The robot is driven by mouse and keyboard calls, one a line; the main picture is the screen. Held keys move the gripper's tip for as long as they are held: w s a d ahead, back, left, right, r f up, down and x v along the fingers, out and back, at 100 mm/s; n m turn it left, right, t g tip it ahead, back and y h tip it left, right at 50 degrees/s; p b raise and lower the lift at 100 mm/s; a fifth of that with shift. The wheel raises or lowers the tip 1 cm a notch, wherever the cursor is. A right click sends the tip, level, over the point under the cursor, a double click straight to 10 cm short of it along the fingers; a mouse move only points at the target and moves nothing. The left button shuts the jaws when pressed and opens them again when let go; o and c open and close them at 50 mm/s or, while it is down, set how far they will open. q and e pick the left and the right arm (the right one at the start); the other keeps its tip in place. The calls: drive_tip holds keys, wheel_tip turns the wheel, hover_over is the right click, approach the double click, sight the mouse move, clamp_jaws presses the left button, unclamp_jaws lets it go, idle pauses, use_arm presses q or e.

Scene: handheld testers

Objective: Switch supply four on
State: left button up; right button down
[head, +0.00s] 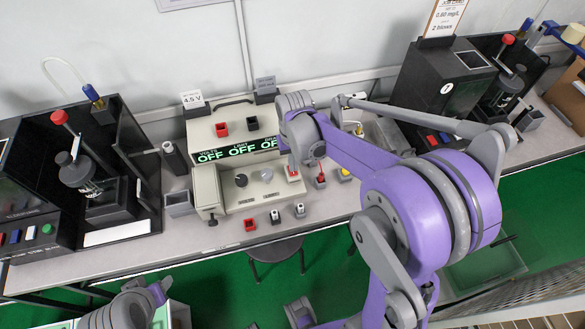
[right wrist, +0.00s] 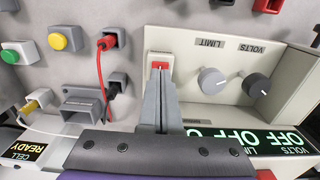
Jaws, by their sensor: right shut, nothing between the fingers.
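The bench power supply (head: 235,190) is a cream box in the middle of the bench. Its display (head: 238,150) reads OFF in each visible field, and the same green OFF text shows in the right wrist view (right wrist: 245,138). Its switch has a white frame and a red part (right wrist: 159,66), left of the LIMIT knob (right wrist: 212,80). My right gripper (right wrist: 160,84) is shut and empty, its tips right at the switch; I cannot tell whether they touch. In the head view my right arm hides part of the supply.
Dark testers stand at the left (head: 112,170) and right (head: 440,85). Loose small parts lie along the bench front.

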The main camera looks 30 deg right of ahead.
use_arm(q)
drive_tip(key=shift+s+f+b, duration=0.2)
drive_tip(key=shift+f+b, duration=0.45)
drive_tip(key=shift+f, duration=0.1)
use_arm(e)
drive_tip(key=shift+f, duration=0.9)
use_arm(q)
drive_tip(key=shift+r, duration=0.1)
use_arm(e)
drive_tip(key=shift+r, duration=0.15)
drive_tip(key=shift+r+p, duration=2.05)
drive_tip(key=shift+r, duration=1.35)
use_arm(q)
drive_tip(key=r, duration=0.1)
drive_tip(key=w+r, duration=0.1)
drive_tip(key=r, duration=0.2)
drive_tip(key=shift+w+r, duration=0.3)
drive_tip(key=shift+r, duration=0.1)
drive_tip(key=shift+s, duration=0.1)
use_arm(e)
drive_tip(key=s+a+r+n+t, duration=0.1)
drive_tip(key=s+a+t, duration=0.1)
drive_tip(key=s, duration=0.5)
drive_tip(key=s+a+r+n+t, duration=0.1)
drive_tip(key=s+a+t, duration=0.2)
drive_tip(key=s, duration=0.5)
drive_tip(key=shift+a+r+n+t, duration=0.3)
drive_tip(key=shift+a+r, duration=0.05)
drive_tip(key=shift+a, duration=0.55)
